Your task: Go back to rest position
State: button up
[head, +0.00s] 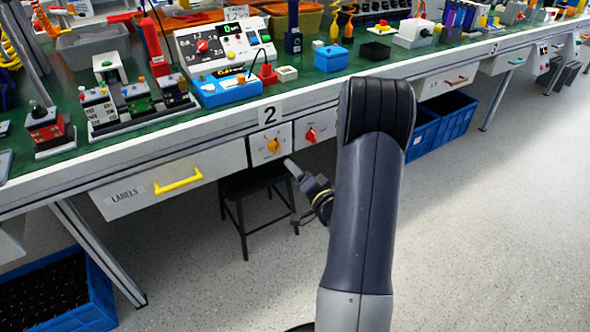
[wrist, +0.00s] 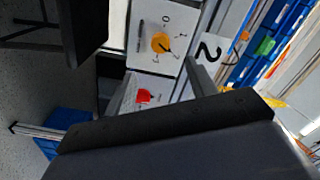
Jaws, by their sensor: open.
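An orange rotary switch knob (head: 273,146) sits on a white panel (head: 261,156) under the bench edge, below the label "2" (head: 270,114). In the wrist view the orange knob (wrist: 161,43) has a dark pointer with printed marks around it. A red rotary knob (head: 311,135) is on the panel to its right and also shows in the wrist view (wrist: 144,96). My gripper (head: 292,168) is just in front of and below the orange knob, apart from it as far as I can tell. In the wrist view my gripper (wrist: 162,85) is open, with nothing between its fingers.
The bench (head: 215,133) runs across the view, crowded with devices. A drawer with a yellow handle (head: 178,181) is left of the panels. A black stool (head: 250,182) stands underneath. Blue crates (head: 440,123) are at right. The floor (head: 500,220) at right is clear.

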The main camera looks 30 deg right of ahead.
aim_at(275, 149)
jog(key=w+b, duration=0.2)
jog(key=w, duration=0.9)
jog(key=shift+a, duration=0.2)
jog(key=shift+s, duration=0.1)
